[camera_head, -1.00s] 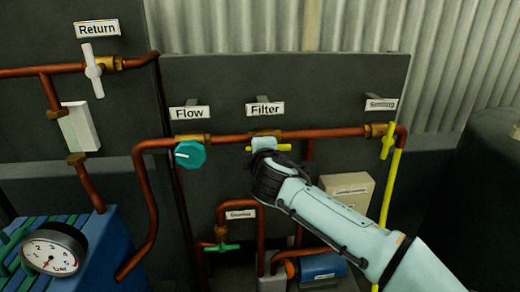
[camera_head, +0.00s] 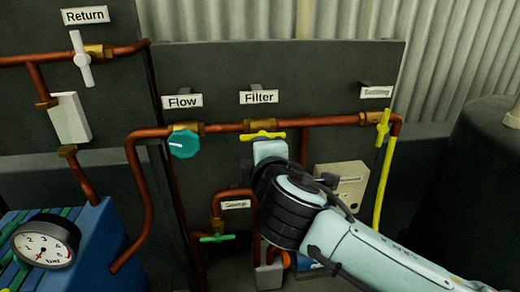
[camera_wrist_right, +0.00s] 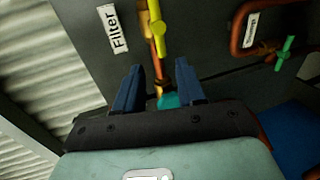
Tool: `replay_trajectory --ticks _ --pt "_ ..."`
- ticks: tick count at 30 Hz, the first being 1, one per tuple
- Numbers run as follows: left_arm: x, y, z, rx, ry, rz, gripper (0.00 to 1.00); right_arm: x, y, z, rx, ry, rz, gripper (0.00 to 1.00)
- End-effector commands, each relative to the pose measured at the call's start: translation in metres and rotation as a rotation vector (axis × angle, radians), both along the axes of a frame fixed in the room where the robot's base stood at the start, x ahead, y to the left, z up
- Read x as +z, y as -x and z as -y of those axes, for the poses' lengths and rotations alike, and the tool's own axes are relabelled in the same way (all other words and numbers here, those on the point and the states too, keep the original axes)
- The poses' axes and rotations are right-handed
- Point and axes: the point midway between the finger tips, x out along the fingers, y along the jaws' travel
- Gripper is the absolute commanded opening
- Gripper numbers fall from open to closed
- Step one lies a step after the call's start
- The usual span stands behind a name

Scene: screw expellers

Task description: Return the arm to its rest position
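My right arm (camera_head: 370,250) comes in from the right in the head view, with its wrist below the Filter valve. The yellow Filter handle (camera_head: 262,135) lies level across the pipe and also shows in the right wrist view (camera_wrist_right: 157,30). My right gripper (camera_wrist_right: 158,66) has its two blue fingers spread, with nothing held between them. They are pointed toward the panel, apart from the yellow handle. The fingers are hidden by the wrist in the head view. My left gripper is in neither view.
Copper pipes cross the dark panel. The teal Flow knob (camera_head: 183,144) is left of the Filter valve, and the yellow right-hand valve handle (camera_head: 382,128) is right. A green handle (camera_head: 217,238) sits low. A pressure gauge (camera_head: 45,243) stands at lower left.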

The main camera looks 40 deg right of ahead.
Motion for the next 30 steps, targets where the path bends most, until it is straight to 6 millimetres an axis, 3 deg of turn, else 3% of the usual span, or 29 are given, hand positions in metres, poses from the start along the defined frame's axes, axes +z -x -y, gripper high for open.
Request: replay_trajectory --ticks 17,20,23,26,30 --pt "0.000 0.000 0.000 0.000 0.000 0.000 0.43 0.000 0.001 -0.001 0.001 -0.001 -0.002 0.39" --pt "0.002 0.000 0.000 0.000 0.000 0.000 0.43 -0.012 -0.007 -0.005 0.015 -0.019 -0.025 0.39" --pt "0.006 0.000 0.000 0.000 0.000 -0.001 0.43 -0.047 -0.028 -0.016 0.053 -0.073 -0.091 0.39" --pt "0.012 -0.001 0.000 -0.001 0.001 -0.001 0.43 -0.106 -0.054 -0.033 0.105 -0.175 -0.196 0.39" --pt "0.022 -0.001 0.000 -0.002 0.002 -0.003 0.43 -0.208 -0.076 -0.063 0.153 -0.382 -0.366 0.39"
